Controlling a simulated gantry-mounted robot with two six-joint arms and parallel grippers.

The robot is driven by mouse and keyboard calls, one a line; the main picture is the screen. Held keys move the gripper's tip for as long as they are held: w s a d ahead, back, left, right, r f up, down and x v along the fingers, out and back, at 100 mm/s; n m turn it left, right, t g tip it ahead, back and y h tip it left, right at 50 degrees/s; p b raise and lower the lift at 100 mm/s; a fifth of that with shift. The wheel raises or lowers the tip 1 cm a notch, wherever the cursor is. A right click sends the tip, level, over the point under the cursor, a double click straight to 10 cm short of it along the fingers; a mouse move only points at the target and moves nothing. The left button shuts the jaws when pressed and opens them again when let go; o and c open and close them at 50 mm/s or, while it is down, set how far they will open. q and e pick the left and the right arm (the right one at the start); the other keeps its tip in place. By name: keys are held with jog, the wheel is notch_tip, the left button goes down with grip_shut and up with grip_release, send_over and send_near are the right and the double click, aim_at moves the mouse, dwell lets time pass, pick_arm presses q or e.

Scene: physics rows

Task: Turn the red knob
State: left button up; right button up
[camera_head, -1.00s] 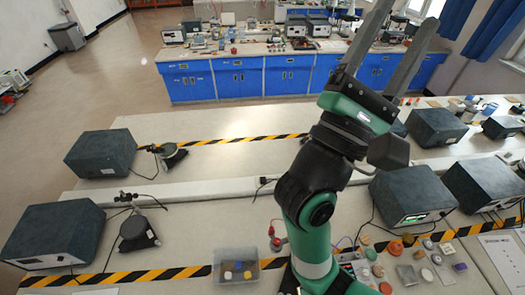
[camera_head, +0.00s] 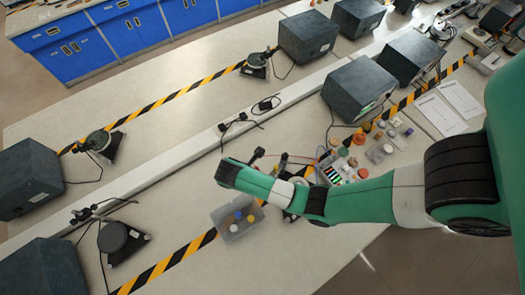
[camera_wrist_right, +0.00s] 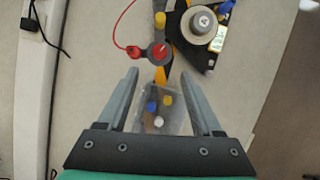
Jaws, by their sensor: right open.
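In the right wrist view a red round knob (camera_wrist_right: 159,51) sits on a small dark grey base, with a yellow piece above it and a red plug on a red wire at its left. My right gripper (camera_wrist_right: 159,76) is open and empty; its fingertips show below the knob in the picture, one to each side, apart from it. In the head view my green right arm (camera_head: 262,184) reaches in from the right over the bench. I cannot make out this knob or the right fingertips there; the arm covers that area. My left gripper is not in view.
A clear plastic bin (camera_head: 232,236) with blue, yellow and white pieces stands close by. A round grey dial device (camera_wrist_right: 203,22) is right of the knob. Small parts and caps (camera_head: 385,148) crowd the bench to the right.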

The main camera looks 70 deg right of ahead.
jog(key=b+x, duration=0.2)
jog(key=x, duration=0.8)
jog(key=shift+s+d+f, duration=0.15)
jog(key=shift+d+f, duration=0.05)
jog(key=shift+f, duration=0.1)
grip_shut()
